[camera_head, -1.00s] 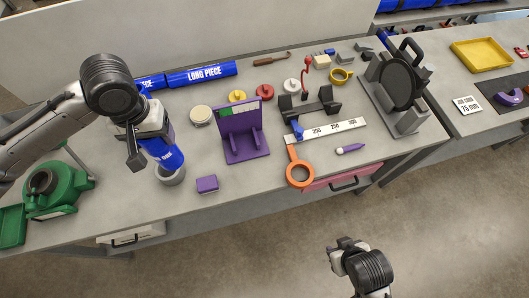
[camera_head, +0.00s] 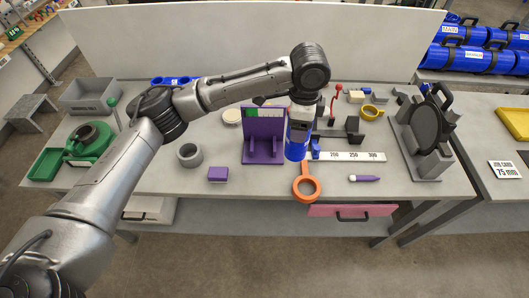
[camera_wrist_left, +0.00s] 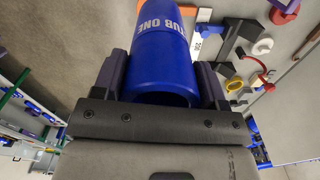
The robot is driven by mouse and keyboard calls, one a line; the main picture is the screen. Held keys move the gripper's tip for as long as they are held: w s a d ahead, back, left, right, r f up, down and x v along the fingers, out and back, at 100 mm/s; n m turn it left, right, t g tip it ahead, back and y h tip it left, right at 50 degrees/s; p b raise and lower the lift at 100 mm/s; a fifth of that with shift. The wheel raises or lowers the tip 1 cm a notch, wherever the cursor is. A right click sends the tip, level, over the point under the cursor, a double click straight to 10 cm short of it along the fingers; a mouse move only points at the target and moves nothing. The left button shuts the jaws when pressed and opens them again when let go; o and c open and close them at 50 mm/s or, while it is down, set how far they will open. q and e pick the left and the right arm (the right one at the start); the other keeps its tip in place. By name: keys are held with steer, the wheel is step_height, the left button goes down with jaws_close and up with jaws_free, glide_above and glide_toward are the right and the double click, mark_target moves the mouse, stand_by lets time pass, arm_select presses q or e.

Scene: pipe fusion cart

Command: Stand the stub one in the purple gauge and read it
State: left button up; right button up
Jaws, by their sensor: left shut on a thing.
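Stub one, a blue cylinder (camera_head: 297,143) with white lettering, hangs roughly upright from my left gripper (camera_head: 303,108) in the head view. In the left wrist view stub one (camera_wrist_left: 165,58) sits between the two dark fingers, its "TUB ONE" lettering showing. The purple gauge (camera_head: 264,158) stands on the bench just left of the stub; it has an upright plate with a green and white scale strip and two ribs in front. The stub appears beside the gauge, not between its ribs; its height above the bench is hard to tell. My right gripper is out of view.
A grey ring holder (camera_head: 189,155) stands empty at left.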

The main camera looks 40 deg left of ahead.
arm_select(q)
steer(key=w+a+f+m+b, duration=0.45)
steer(key=w+f+m, duration=0.2)
steer(key=m, duration=0.95)
glide_toward(263, 126)
steer(key=s+d+f, duration=0.2)
steer(key=s+d, duration=0.1)
steer(key=shift+a+f+b, duration=0.15)
steer(key=shift+f+b, duration=0.15)
steer(key=shift+f, duration=0.85)
steer(key=shift+a+f+b, duration=0.15)
steer(key=shift+f+b, duration=0.15)
steer(key=shift+f, duration=0.8)
steer(key=o, duration=1.1)
steer(key=shift+f, duration=0.15)
